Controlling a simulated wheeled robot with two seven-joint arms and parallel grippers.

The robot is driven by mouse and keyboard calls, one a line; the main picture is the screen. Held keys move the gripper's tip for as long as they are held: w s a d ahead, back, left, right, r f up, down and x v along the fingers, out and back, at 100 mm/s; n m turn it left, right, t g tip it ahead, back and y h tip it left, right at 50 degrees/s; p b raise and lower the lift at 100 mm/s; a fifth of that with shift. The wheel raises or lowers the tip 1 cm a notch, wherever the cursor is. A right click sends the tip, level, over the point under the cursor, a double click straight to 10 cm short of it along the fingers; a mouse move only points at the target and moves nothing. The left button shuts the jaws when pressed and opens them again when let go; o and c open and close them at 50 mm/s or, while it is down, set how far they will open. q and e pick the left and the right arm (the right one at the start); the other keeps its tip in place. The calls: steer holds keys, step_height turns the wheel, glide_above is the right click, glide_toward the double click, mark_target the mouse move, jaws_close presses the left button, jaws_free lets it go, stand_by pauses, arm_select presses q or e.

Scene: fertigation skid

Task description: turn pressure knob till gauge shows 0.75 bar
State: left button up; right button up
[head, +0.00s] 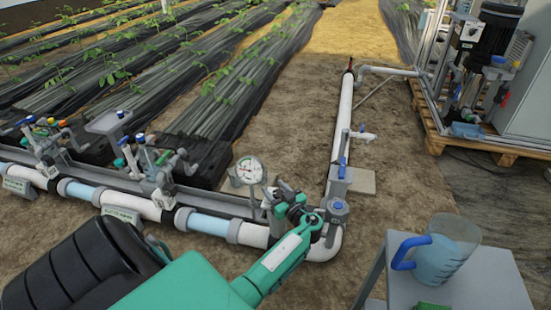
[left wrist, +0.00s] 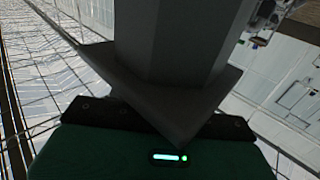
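The round white pressure gauge (head: 249,170) stands upright beside the pipe line in the head view; its needle is too small to read surely. My left gripper (head: 287,203) is at the pipe corner, just right of and below the gauge. It overlaps the fittings there, and I cannot tell whether it touches a knob. A grey fitting with a blue top (head: 338,206) stands just right of the gripper; the pressure knob itself I cannot pick out surely. In the left wrist view a large dark grey shape fills the middle and hides the fingertips. My right gripper is out of view.
A white pipe (head: 341,125) runs away from the corner, with a blue-handled valve (head: 342,167). Valve stations (head: 150,165) line the pipe at left. A grey table (head: 480,290) with a blue-handled jug (head: 446,252) stands at lower right. Bare soil lies between.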

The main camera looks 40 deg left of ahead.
arm_select(q)
steer(key=c, duration=0.7)
steer(key=shift+t, duration=0.3)
